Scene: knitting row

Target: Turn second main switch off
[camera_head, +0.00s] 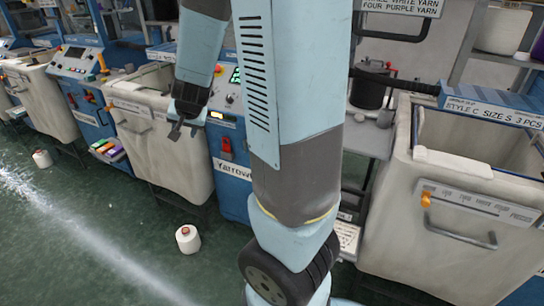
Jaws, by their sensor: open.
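My gripper (183,130) is open and empty, pointing down. In the picture it is left of the red switch and apart from it, in front of a cream bin. My own large arm links cover the panel's right part. Another blue machine (76,63) with a screen stands further left; small controls on its front are too small to read.
Cream bins stand at left (46,103), centre (160,160) and right (468,235), with protruding handles. White yarn cones stand on the green floor, one near (187,239) and one further left (42,159). The floor at lower left is mostly free. A dark pot (369,87) stands on a shelf.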

